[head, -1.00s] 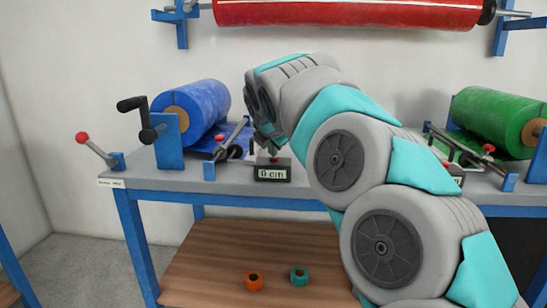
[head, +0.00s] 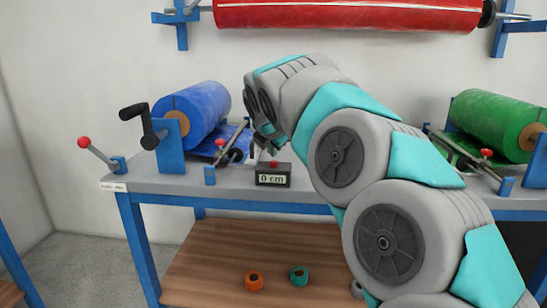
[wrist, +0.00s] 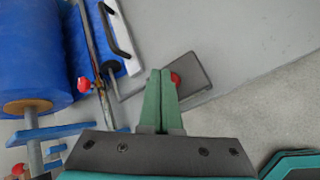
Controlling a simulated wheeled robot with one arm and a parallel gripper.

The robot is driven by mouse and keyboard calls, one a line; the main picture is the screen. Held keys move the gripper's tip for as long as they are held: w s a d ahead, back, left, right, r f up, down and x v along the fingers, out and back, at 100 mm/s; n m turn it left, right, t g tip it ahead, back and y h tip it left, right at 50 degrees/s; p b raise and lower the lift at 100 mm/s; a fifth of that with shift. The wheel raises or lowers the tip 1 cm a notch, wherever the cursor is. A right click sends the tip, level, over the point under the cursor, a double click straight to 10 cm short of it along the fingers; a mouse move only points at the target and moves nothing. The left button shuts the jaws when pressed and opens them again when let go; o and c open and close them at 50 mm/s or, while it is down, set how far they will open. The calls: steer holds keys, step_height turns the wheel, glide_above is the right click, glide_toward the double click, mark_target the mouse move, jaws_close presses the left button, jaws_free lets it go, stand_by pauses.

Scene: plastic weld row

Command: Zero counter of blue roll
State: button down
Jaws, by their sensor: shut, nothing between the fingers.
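The counter (head: 272,180) is a small dark box at the front of the bench, below the blue roll's wind-off gear. Its display reads 0 cm. Its red button (head: 273,164) shows on top, and also in the wrist view (wrist: 176,79), just right of the fingertips. My gripper (wrist: 160,72) is shut and empty, its green fingers together. In the head view its fingertips (head: 270,148) are a little above the button, apart from it. The blue roll (head: 205,108) lies on its stand at the left, with blue film running under a bar.
A black crank (head: 140,120) and a red-knobbed lever (head: 90,148) stand left of the counter. A green roll (head: 495,122) is at the right, a red roll (head: 350,12) on the wall. Orange (head: 254,281) and teal (head: 299,275) tape rolls lie on the shelf.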

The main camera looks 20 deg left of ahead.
steer(key=shift+r, duration=0.1)
steer(key=shift+r, duration=2.45)
steer(key=s+d+f+m+g+h, duration=0.1)
steer(key=s+d+f+m+g, duration=0.1)
steer(key=s+d+f+m, duration=0.5)
steer(key=s+d+f+m+g+h, duration=0.1)
steer(key=s+d+f+m, duration=0.2)
steer(key=d, duration=0.7)
steer(key=s+d+f+m+g+h, duration=0.15)
steer(key=s+d+f+m, duration=0.3)
steer(key=d, duration=0.45)
steer(key=s+d+f+m+g, duration=0.2)
steer(key=s+d+f+m, duration=0.2)
steer(key=s, duration=0.5)
steer(key=s+d+f+m+g, duration=0.2)
steer(key=s+d+f+m, duration=0.2)
steer(key=s, duration=0.5)
steer(key=s+d+f+m+g, duration=0.2)
steer(key=s+d+f+m, duration=0.2)
steer(key=s+f+m, duration=0.3)
steer(key=s+m, duration=0.1)
steer(key=s, duration=0.2)
steer(key=shift+d+f, duration=0.25)
steer(key=shift+d, duration=0.1)
